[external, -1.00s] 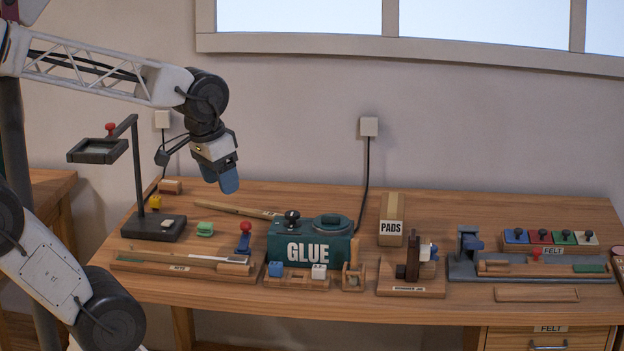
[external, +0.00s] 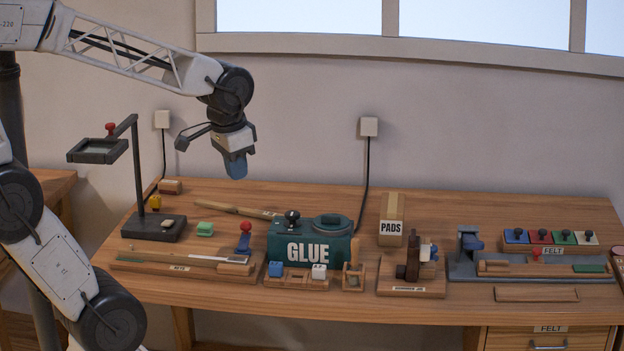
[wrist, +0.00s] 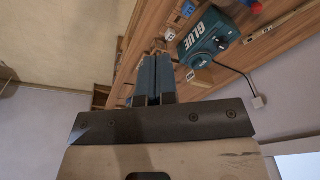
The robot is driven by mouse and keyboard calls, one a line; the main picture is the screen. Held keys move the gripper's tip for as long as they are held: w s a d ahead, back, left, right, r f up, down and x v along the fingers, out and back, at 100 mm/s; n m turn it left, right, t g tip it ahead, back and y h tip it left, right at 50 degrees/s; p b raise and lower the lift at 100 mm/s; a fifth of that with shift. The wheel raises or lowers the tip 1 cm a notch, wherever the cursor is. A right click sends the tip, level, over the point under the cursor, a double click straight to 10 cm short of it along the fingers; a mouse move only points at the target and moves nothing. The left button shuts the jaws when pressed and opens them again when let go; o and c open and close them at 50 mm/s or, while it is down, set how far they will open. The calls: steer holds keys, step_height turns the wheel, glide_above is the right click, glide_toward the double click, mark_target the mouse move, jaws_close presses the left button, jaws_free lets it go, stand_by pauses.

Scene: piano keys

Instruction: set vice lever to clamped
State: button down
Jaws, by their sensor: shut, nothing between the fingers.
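A grey vice-like fixture (external: 462,268) with a blue jaw block (external: 471,240) stands at the right of the workbench in the external view. A small red knob (external: 537,252) shows on its long bed; I cannot tell whether this is the lever or how it is set. My gripper (external: 236,170) hangs in the air above the left part of the bench, behind and left of the glue box, well away from the fixture. Its blue fingers (wrist: 154,80) are together and empty in the wrist view. The fixture cannot be made out in the wrist view.
The green glue box (external: 312,243) stands mid-bench; it also shows in the wrist view (wrist: 210,38). A magnifier stand (external: 138,165) rises at left. A red-knobbed blue piece (external: 245,240), a pads box (external: 391,219) and a wooden jig (external: 411,278) stand around it.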

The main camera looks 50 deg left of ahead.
steer(key=w+a+f+m+g, duration=0.2)
steer(key=w+a+f, duration=0.5)
steer(key=w+a, duration=0.4)
steer(key=w+a+f+m+g+y, duration=0.1)
steer(key=w+a+f+m+g, duration=0.1)
steer(key=w+a+f, duration=0.5)
steer(key=w+a+m, duration=0.1)
steer(key=w+a, duration=0.3)
steer(key=shift+a+f+m, duration=0.35)
steer(key=shift+a+m, duration=0.05)
steer(key=shift+f, duration=0.15)
glide_above(245, 238)
steer(key=w, duration=0.4)
steer(key=shift+w+d+x, duration=0.1)
steer(key=shift+w+x, duration=0.2)
steer(key=shift+x, duration=1.25)
steer(key=shift+w+d+x, duration=0.1)
steer(key=shift+w+x, duration=0.2)
steer(key=shift+x, duration=1.25)
steer(key=shift+w+d+x, duration=0.1)
steer(key=shift+w+x, duration=0.2)
steer(key=shift+x, duration=1.25)
